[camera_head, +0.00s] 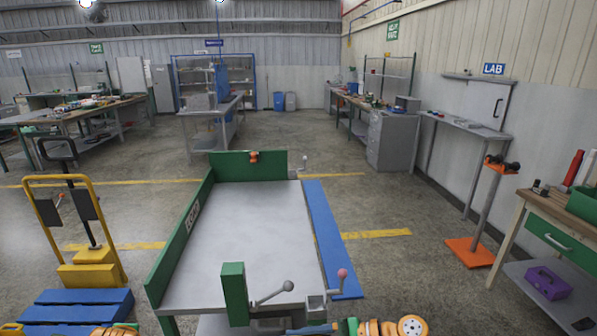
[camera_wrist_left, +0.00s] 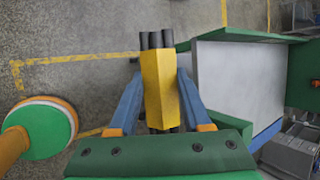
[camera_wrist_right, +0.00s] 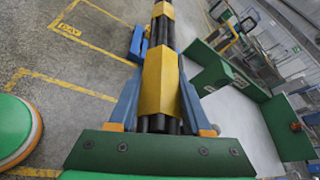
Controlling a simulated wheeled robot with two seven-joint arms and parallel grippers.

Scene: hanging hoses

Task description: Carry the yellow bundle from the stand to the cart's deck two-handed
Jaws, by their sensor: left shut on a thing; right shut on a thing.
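The yellow bundle (camera_wrist_left: 160,88) is several black hoses in yellow sleeves. My left gripper (camera_wrist_left: 164,76) is shut on a yellow sleeve, with black hose ends past it. My right gripper (camera_wrist_right: 159,72) is shut on another sleeve of the bundle (camera_wrist_right: 158,92); the hoses run on to a farther yellow sleeve. The cart's deck (camera_head: 245,235) is grey and bare, in front of me in the head view, with green walls on its left and far sides. The deck lies to the right of the bundle in the left wrist view (camera_wrist_left: 235,85). The head view does not show the bundle.
A yellow pallet truck (camera_head: 90,235) is left, near a blue pallet (camera_head: 75,308). An orange stand (camera_head: 483,215) and wooden workbench (camera_head: 560,215) are right. Floor beyond the cart is clear.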

